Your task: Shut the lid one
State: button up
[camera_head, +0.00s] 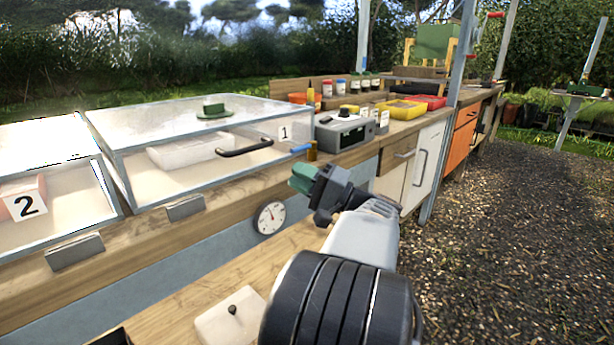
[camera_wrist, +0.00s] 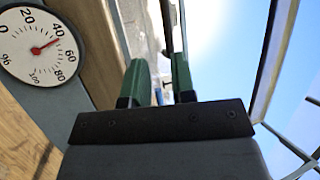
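Lid one (camera_head: 160,118) is a clear pane in a grey frame, over the box marked with a "1" label (camera_head: 284,132). My gripper (camera_head: 303,178) has green fingertips and is in front of the bench, below and right of the handle, apart from the lid. In the wrist view the gripper (camera_wrist: 162,82) has its two fingers apart with nothing held between them.
A second glazed box with a "2" label (camera_head: 25,204) stands at left. A round dial gauge (camera_head: 269,217) is on the bench front. A grey device (camera_head: 344,131), a yellow tray (camera_head: 402,109) and jars stand at right. A green object (camera_head: 213,108) shows at lid one. Gravel ground is open at right.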

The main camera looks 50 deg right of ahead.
jog(key=shift+v, duration=0.8)
jog(key=w+a+r+n+g+y+p, duration=0.1)
jog(key=w+a+r+n+g+p, duration=0.1)
jog(key=a+g+p, duration=0.55)
jog(key=w+a+r+n+g+y+p, duration=0.1)
jog(key=w+a+r+n+g+p, duration=0.3)
jog(key=a+p, duration=0.65)
jog(key=s+a+r+n+g+h+p, duration=0.5)
jog(key=s+a+r+n+h+p, duration=0.1)
jog(key=p, duration=1.3)
jog(key=shift+s+a+r+h+p, duration=0.3)
jog(key=shift+s+a+r+h, duration=0.45)
jog(key=shift+r+h, duration=0.85)
jog(key=shift+w+f, duration=0.1)
jog(key=shift+f, duration=0.15)
